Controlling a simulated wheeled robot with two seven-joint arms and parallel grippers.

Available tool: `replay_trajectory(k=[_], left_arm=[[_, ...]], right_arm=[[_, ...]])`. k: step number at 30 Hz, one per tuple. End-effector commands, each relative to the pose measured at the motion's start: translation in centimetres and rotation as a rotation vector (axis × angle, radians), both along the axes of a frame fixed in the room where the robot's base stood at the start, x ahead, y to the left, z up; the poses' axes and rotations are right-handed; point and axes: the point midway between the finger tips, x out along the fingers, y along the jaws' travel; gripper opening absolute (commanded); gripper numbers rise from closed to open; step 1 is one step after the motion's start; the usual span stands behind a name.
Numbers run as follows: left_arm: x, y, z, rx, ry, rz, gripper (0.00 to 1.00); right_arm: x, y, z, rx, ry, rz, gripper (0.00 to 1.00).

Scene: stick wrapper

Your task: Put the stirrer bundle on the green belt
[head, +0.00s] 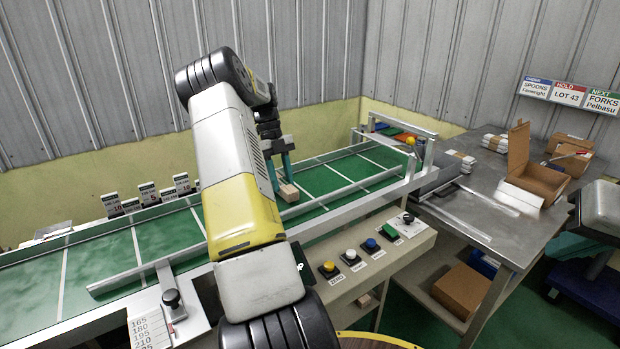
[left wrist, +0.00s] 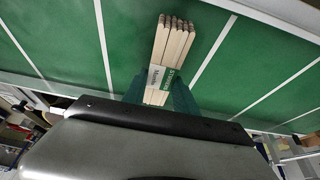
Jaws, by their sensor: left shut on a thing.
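The stirrer bundle (head: 289,193) is a sheaf of pale wooden sticks. In the left wrist view the bundle (left wrist: 174,45) shows a white and green paper band around its middle. My left gripper (head: 281,172) points down over the green belt (head: 325,178) and is shut on the bundle, its teal fingers on either side of the band. The bundle is over or on the belt, between white cross lines; I cannot tell whether it touches the surface. My own arm hides part of the belt.
A metal guide rail runs along the belt. A panel with coloured buttons (head: 351,258) stands at its front side. Several numbered cards (head: 148,193) stand behind the belt. A steel table (head: 480,215) with an open cardboard box (head: 535,180) and more bundles (head: 459,161) is at right.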

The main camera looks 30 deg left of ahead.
Motion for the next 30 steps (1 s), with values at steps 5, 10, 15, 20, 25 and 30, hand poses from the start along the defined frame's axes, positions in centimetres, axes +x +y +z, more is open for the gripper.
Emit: replay_trajectory(k=[5,10,15,20,25,30], left_arm=[[0.0,0.0,-1.0,0.0,-0.001,0.0,0.0],[0.0,0.0,-1.1,0.0,-0.001,0.0,0.0],[0.0,0.0,-1.2,0.0,-0.001,0.0,0.54],[0.0,0.0,-1.2,0.0,-0.001,0.0,0.56],[0.0,0.0,-1.1,0.0,-0.001,0.0,0.56],[0.4,0.5,0.2,0.002,-0.004,0.002,0.56]], right_arm=[[0.0,0.0,0.0,0.0,0.0,0.0,0.0],[0.0,0.0,0.0,0.0,0.0,0.0,0.0],[0.0,0.0,0.0,0.0,0.0,0.0,0.0],[0.0,0.0,0.0,0.0,0.0,0.0,0.0],[0.0,0.0,0.0,0.0,0.0,0.0,0.0],[0.0,0.0,0.0,0.0,0.0,0.0,0.0]])
